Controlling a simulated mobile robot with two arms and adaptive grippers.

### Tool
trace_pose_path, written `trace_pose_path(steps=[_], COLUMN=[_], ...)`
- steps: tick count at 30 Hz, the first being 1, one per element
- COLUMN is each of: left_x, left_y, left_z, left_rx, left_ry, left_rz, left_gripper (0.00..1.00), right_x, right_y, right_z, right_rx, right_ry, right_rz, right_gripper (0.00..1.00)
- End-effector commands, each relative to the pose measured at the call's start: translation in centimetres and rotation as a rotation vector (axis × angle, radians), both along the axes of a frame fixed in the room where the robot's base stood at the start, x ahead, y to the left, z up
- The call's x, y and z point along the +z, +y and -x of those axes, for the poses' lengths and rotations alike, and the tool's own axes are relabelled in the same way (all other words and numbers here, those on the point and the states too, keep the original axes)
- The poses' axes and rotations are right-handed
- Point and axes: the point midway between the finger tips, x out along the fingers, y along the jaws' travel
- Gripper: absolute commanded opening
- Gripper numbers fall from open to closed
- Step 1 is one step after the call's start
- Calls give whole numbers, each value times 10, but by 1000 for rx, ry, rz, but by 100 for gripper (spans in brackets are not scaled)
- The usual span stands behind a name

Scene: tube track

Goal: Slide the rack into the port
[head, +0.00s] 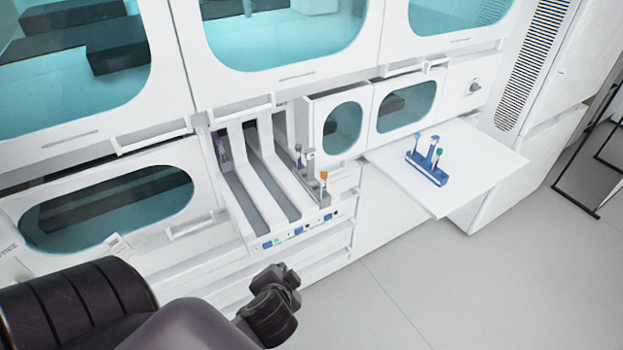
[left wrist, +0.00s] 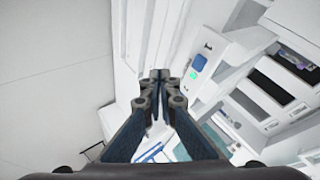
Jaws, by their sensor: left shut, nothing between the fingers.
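The port (head: 262,190) is a white block of sloping lanes in the cabinet front, with small lit panels along its front edge. A rack with an orange-capped tube (head: 324,177) and grey-topped tubes sits in the right-hand lane. A purple-capped tube (head: 222,150) stands at the left lane; what holds it is hard to see. A blue rack (head: 427,171) with several capped tubes stands upright on the white shelf at right. My left gripper (head: 288,275) is below and in front of the port, apart from it. In the left wrist view its fingers (left wrist: 160,76) are together and empty. My right gripper is out of view.
The white shelf (head: 483,150) juts out to the right of the port and has bare room around the blue rack. Cabinet doors with teal windows (head: 110,207) flank the port. The floor (head: 370,300) in front is clear. A dark metal frame (head: 580,197) stands at far right.

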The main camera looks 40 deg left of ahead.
Motion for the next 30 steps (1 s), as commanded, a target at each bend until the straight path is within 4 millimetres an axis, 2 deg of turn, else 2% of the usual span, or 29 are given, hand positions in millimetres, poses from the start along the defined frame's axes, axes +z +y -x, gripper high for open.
trace_pose_path(steps=[1, 3, 6, 12, 16, 21, 26, 30], left_x=[11, 29, 55, 88, 96, 99, 101, 102], left_y=[15, 34, 50, 51, 44, 41, 47, 57], left_z=[-14, -36, -65, -110, -126, -137, -153, -175], left_rx=[-21, -62, -146, -348, -450, -502, -500, -499], left_ry=[-42, -110, -191, -284, -305, -311, -313, -311], left_rz=[-87, -217, -407, -716, -838, -895, -897, -897], left_gripper=[0, 0, 0, 0, 0, 0, 0, 0], right_x=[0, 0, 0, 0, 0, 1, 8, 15], right_y=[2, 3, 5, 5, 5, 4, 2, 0], right_z=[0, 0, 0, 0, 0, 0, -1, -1], right_rx=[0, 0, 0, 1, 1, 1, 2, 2], right_ry=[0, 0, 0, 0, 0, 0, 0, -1], right_rz=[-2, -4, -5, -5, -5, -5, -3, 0], right_gripper=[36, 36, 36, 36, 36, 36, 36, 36])
